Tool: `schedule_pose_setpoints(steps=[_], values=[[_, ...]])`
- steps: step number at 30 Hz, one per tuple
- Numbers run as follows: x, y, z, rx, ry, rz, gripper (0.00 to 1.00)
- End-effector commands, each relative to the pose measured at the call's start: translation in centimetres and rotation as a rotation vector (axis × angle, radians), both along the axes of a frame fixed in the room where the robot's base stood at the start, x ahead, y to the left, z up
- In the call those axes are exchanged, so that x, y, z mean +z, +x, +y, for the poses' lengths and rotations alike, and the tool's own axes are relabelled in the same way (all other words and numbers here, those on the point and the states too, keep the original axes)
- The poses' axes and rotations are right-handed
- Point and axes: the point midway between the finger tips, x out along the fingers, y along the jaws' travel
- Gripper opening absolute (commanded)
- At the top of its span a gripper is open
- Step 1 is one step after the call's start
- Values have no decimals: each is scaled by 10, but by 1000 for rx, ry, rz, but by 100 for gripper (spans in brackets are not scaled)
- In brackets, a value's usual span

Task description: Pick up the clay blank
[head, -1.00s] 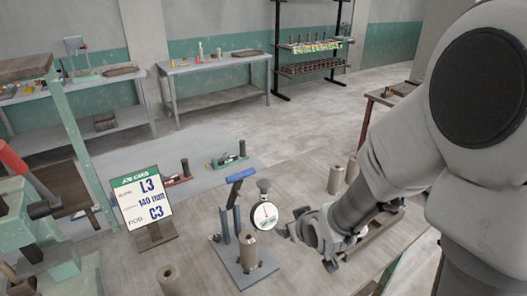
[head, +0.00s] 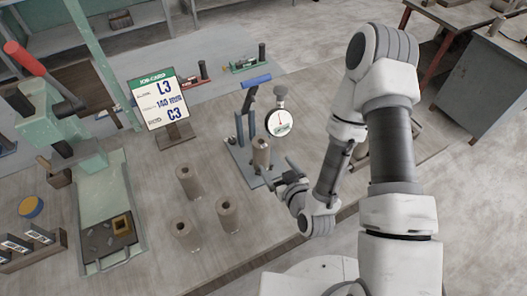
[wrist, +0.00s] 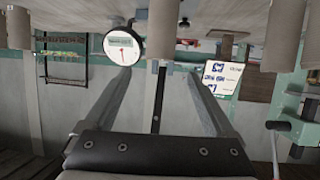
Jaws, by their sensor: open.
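A brown clay blank (head: 261,153), a hollow upright cylinder, stands on the blue gauge stand (head: 236,160) beside a round dial (head: 280,123). Three similar blanks stand loose on the table, at the back (head: 188,180), the right (head: 228,214) and the front left (head: 186,234). My gripper (head: 277,174) is open just to the lower right of the stand's blank. The wrist view is upside down; there a blank (wrist: 162,32) beside the dial (wrist: 123,46) is ahead, between my spread fingers (wrist: 157,85). Whether the fingers reach around it is unclear.
A job card (head: 158,102) reading L3, 140 mm, C3 stands behind the loose blanks. A green press (head: 60,115) with a red handle is at the left, with a tray (head: 108,238) in front. Part of a crate (head: 400,150) shows behind my arm.

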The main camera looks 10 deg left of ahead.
Motion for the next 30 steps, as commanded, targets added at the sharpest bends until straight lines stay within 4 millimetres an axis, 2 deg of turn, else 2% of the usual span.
schedule_pose_setpoints(steps=[5,30], values=[[-5,0,2,-4,10,-9,89],[-27,43,26,-4,11,-11,89]])
